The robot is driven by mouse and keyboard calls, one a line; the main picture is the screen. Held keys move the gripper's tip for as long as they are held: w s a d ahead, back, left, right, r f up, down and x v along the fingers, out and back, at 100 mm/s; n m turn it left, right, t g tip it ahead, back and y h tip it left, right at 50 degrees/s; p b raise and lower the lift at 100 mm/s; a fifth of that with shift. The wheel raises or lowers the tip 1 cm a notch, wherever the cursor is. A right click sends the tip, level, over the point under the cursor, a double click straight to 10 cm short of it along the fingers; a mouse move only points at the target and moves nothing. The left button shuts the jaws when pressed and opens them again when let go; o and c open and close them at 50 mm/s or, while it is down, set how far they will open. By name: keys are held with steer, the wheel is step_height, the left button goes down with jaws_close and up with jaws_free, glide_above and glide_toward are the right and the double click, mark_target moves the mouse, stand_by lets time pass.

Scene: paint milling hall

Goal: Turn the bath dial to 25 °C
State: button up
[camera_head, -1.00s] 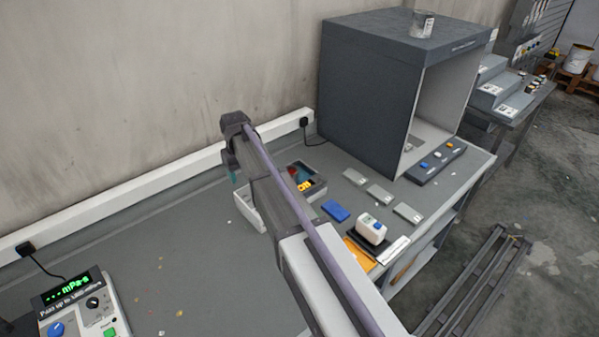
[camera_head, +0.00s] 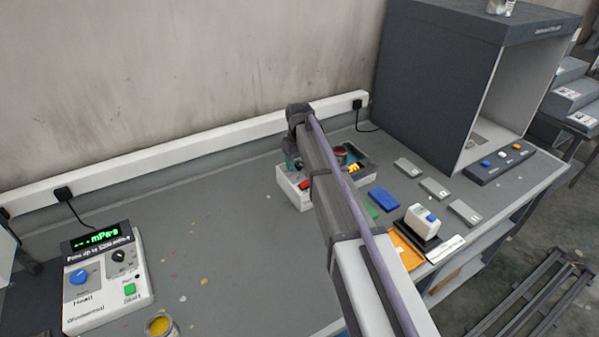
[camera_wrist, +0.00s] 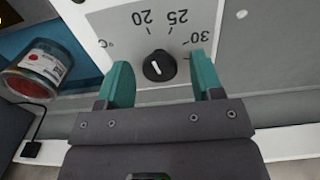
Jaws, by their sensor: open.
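In the wrist view, the bath dial (camera_wrist: 158,66) is a round black knob with a white pointer mark on a pale panel (camera_wrist: 107,24). The printed scale shows 20, 25 and 30, upside down in this view. The pointer's exact reading is too small to tell. My gripper (camera_wrist: 161,62) is open, with one teal finger on each side of the knob and visible gaps between. In the head view, my arm reaches over the white bath box (camera_head: 294,189) and hides part of it; the dial is not visible there.
A can with a red-marked label (camera_wrist: 38,72) stands in the bath's blue area in the wrist view. A meter with a green display (camera_head: 103,277) and a yellow paint pot (camera_head: 160,326) are at left. A dark booth (camera_head: 440,75) stands at right. The bench's left-middle is mostly clear.

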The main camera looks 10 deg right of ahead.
steer(key=shift+r, duration=0.1)
steer(key=c, duration=0.9)
steer(key=shift+m, duration=0.4)
steer(key=m, duration=0.3)
steer(key=shift+m, duration=2)
